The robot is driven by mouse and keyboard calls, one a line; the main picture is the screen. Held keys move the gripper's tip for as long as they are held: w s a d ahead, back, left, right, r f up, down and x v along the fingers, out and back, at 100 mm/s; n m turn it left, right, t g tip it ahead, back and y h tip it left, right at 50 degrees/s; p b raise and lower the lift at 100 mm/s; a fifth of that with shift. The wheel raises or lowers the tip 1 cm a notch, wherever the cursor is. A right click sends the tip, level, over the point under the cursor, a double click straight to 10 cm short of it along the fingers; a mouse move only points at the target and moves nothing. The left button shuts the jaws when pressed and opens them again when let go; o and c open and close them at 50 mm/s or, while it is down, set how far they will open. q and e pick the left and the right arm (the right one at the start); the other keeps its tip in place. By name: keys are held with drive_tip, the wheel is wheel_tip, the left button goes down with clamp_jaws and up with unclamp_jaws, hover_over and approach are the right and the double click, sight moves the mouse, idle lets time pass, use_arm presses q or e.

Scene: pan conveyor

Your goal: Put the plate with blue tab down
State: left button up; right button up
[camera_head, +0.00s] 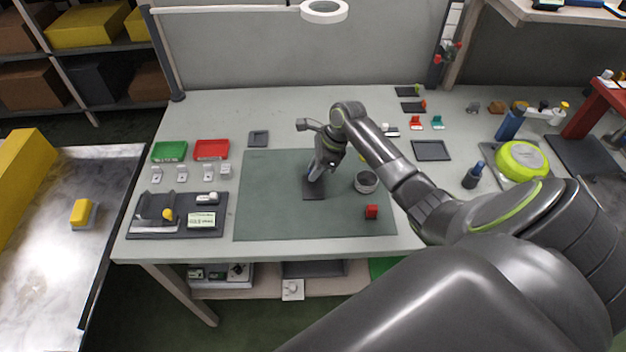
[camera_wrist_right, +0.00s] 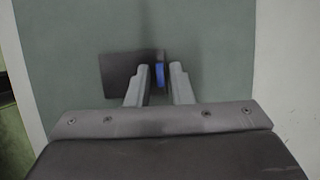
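A dark flat plate (camera_head: 314,191) is low over or on the green mat (camera_head: 270,215), under my right gripper (camera_head: 318,175). I cannot tell whether it touches the mat. The right wrist view shows the plate (camera_wrist_right: 118,73) left of the fingers, with its blue tab (camera_wrist_right: 159,75) at its right edge, between the two fingertips of my right gripper (camera_wrist_right: 160,70). The fingers stand close on both sides of the tab; whether they press on it is unclear. My left gripper is not in view.
On the mat, a round grey cup (camera_head: 366,182) stands to the right, with a red block (camera_head: 371,212) below it. Green (camera_head: 169,151) and red (camera_head: 211,149) trays and a dark fixture board (camera_head: 177,215) are at the left. The mat's left half is clear.

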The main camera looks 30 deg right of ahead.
clamp_jaws()
drive_tip(key=shift+r, duration=0.15)
wheel_tip(320, 180, up, 10)
idle(0.3)
